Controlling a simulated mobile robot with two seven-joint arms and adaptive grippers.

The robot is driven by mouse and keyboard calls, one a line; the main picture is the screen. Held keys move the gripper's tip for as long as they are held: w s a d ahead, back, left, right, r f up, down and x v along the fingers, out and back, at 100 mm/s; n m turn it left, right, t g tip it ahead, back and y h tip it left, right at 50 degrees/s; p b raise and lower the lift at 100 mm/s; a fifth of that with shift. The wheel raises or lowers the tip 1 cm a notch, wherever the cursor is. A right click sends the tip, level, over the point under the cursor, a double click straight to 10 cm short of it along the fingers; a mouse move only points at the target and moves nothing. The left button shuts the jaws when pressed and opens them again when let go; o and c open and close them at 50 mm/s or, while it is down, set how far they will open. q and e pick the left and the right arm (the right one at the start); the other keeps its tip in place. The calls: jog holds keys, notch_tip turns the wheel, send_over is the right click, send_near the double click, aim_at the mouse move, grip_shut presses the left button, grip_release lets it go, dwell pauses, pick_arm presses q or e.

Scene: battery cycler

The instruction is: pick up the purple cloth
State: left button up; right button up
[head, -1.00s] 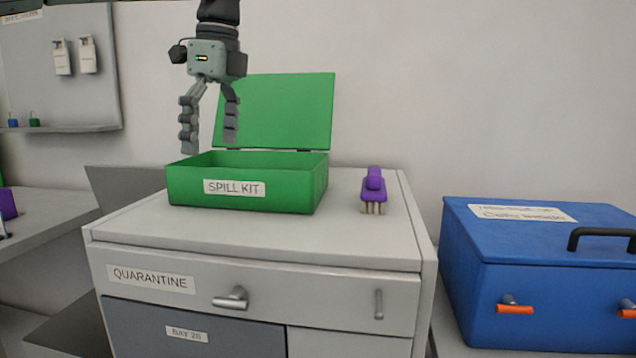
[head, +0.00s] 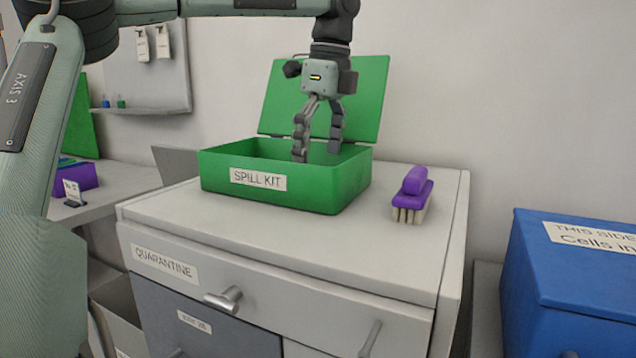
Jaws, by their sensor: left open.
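No purple cloth shows in the head view. The open green spill kit box (head: 270,198) stands on the grey cabinet, its lid raised at the back. Its front wall hides the inside floor, so I cannot tell what lies in it. My left gripper (head: 318,154) points down over the right half of the box, open, with nothing visible between its fingers. My right gripper is not in view.
A purple-handled brush (head: 413,195) lies on the cabinet (head: 300,232), right of the box. A blue case (head: 570,280) stands at the far right. A purple container (head: 78,178) sits on the left side bench. The cabinet's front top is clear.

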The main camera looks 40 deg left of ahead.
pick_arm(q)
jog(key=shift+a+f, duration=0.15)
jog(key=shift+f, duration=1.35)
jog(key=c, duration=0.7)
jog(key=shift+c, duration=0.3)
jog(key=shift+r, duration=0.1)
jog(key=shift+r, duration=0.55)
notch_tip(320, 180, up, 3)
jog(key=shift+f, duration=0.1)
jog(key=s+a+r, duration=0.7)
jog(key=s, duration=0.2)
jog(key=shift+a, duration=0.2)
